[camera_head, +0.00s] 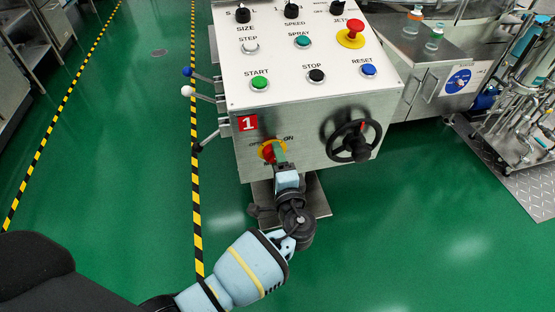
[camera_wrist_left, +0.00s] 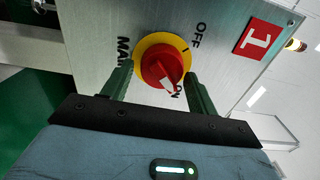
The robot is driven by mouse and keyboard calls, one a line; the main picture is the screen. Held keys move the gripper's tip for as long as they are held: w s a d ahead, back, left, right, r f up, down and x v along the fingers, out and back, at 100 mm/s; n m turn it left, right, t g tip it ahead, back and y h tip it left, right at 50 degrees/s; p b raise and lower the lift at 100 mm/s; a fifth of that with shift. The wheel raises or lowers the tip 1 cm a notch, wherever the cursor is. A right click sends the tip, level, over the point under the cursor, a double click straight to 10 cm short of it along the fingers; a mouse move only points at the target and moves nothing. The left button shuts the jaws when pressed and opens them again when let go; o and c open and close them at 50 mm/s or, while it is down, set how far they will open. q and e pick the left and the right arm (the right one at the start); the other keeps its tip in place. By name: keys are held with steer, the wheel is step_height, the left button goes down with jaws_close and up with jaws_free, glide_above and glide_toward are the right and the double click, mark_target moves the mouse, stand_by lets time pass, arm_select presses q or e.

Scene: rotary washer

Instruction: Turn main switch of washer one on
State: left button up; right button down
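The main switch is a red knob (camera_head: 268,152) on a yellow disc, low on the front of the washer panel by the red number 1 plate (camera_head: 248,123). In the left wrist view the knob (camera_wrist_left: 161,68) shows its white pointer aimed down-right, at the partly hidden ON label; the OFF label (camera_wrist_left: 197,34) is up-right. My left gripper (camera_head: 279,152) is in front of the switch. In its wrist view the left gripper (camera_wrist_left: 158,85) is open, one green finger on each side of the knob, with apparent gaps. My right gripper is not in view.
A black handwheel (camera_head: 353,140) juts from the panel right of the switch. Levers with blue and white balls (camera_head: 188,91) stick out left. The sloped top carries buttons and a red emergency stop (camera_head: 352,34). Green floor is clear in front.

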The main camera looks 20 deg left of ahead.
arm_select(q)
steer(key=shift+o, duration=0.7)
steer(key=v, duration=0.7)
steer(key=shift+s+d+p, duration=0.2)
steer(key=shift+s+p, duration=0.1)
steer(key=shift+p, duration=0.15)
